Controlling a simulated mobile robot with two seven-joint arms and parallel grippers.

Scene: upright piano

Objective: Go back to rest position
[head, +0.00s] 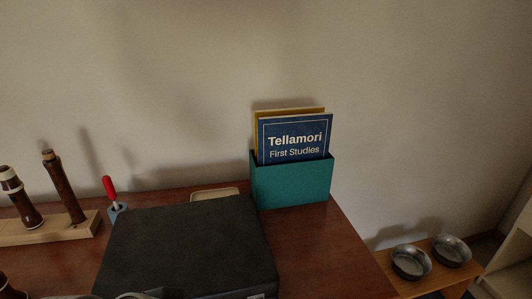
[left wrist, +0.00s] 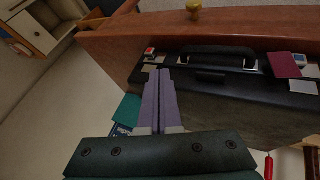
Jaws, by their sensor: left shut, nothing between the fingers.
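My left gripper (left wrist: 160,74) shows in the left wrist view, with its two purple fingers pressed together and nothing between them. It appears over the dark case (left wrist: 250,108), its tips pointing toward the side with the black handle (left wrist: 217,58). I cannot tell whether it touches the case. In the head view the case (head: 185,245) lies on the brown piano top (head: 330,255), and neither gripper can be made out clearly. My right gripper is in neither view.
A teal holder (head: 292,184) with a blue book (head: 295,138) stands right of the case. A red-handled tool (head: 109,188) and a wooden stand (head: 50,229) with dark instrument parts are at left. Two metal bowls (head: 411,262) (head: 452,250) sit on a lower surface at right.

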